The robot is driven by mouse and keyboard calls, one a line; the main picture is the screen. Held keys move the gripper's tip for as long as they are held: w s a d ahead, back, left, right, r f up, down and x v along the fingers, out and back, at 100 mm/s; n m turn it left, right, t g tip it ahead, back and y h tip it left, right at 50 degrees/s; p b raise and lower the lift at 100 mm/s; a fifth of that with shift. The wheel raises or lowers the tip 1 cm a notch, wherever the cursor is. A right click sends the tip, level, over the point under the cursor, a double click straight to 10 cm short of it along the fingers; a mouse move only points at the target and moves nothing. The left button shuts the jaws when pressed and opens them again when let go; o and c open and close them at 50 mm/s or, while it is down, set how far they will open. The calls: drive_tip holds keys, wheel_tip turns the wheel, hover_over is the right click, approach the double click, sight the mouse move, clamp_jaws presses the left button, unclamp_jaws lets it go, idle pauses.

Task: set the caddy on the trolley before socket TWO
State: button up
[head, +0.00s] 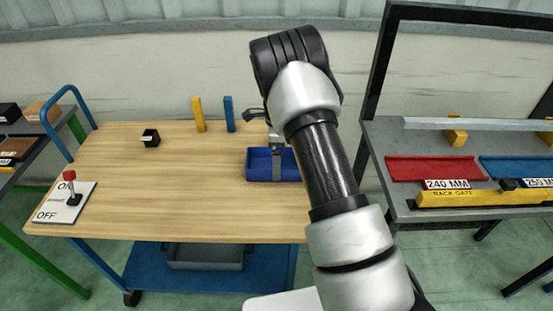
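The caddy appears to be the blue open box (258,167) on the right part of the wooden trolley top (160,195). A grey upright piece crosses its middle. My gripper (277,148) is directly over the box, at or near that grey piece. My arm hides the box's right end, and the fingers are too small and covered to tell whether they grip it. I cannot tell whether the box rests on the top or hangs just above it. No label reading TWO is legible. A small black block (151,138) with a white tag stands left of centre on the trolley.
A yellow post (199,114) and a blue post (229,114) stand at the trolley's back edge. A red-knobbed lever (71,188) sits on an ON/OFF plate at left. At right, a rack holds a red tray (430,169) and yellow gate (470,200). The trolley's middle is clear.

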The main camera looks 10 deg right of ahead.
drive_tip(key=s+r+n+t, duration=0.1)
drive_tip(key=s+r+n, duration=0.15)
drive_tip(key=r, duration=0.95)
drive_tip(key=s+r+n, duration=0.2)
drive_tip(key=s+r, duration=0.2)
drive_tip(key=r, duration=0.7)
drive_tip(key=s+r+n+t+y, duration=0.1)
drive_tip(key=s+r+n+t, duration=0.1)
drive_tip(key=s+r+n, duration=0.5)
drive_tip(key=s+r+n+t+h, duration=0.1)
drive_tip(key=s+n, duration=0.7)
drive_tip(key=s, duration=1.3)
drive_tip(key=shift+s+r+n+t, duration=0.2)
drive_tip(key=shift+r+n+t, duration=0.2)
drive_tip(key=shift+t, duration=0.4)
